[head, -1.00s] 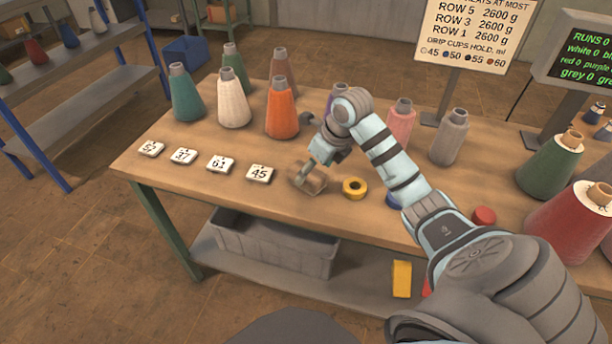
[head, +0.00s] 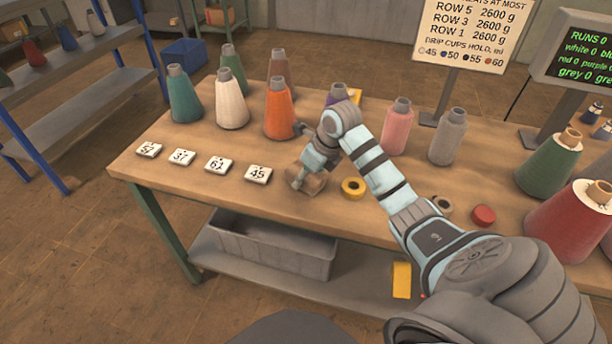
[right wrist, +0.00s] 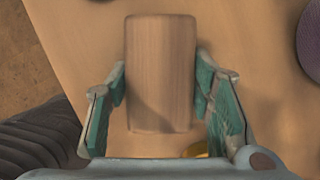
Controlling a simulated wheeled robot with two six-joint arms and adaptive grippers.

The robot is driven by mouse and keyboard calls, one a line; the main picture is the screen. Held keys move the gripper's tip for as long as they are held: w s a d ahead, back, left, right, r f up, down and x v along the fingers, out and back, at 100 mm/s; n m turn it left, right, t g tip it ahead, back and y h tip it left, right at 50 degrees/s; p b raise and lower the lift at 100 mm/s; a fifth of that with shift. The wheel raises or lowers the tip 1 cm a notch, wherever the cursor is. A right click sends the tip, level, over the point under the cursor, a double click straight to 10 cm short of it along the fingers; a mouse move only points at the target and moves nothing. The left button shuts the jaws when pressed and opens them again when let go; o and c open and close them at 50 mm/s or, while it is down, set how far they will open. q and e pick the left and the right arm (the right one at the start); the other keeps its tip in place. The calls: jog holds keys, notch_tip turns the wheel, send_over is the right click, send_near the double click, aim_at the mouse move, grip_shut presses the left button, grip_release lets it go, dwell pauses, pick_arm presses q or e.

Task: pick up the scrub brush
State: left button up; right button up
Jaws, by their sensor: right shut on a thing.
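The scrub brush (head: 312,184) shows as a wooden block near the front edge of the table, beside the number cards. In the right wrist view the wooden block (right wrist: 160,70) fills the space between the two fingers. My right gripper (right wrist: 161,100) is shut on it, with one finger at each long side. The right gripper also shows in the head view (head: 302,172), reaching down over the block. Its bristles are hidden, and I cannot tell whether it is clear of the table top. My left gripper is not in view.
A yellow tape ring (head: 353,188) lies just right of the brush. The number card 45 (head: 258,174) lies to its left. An orange cone (head: 279,112) and other yarn cones stand behind. A grey bin (head: 275,246) sits on the shelf below.

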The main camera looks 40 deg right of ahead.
notch_tip(320, 180, up, 20)
jog(key=p, duration=0.8)
jog(key=shift+p, duration=0.4)
jog(key=o, duration=0.7)
jog(key=c, duration=0.4)
jog(key=shift+o, duration=0.2)
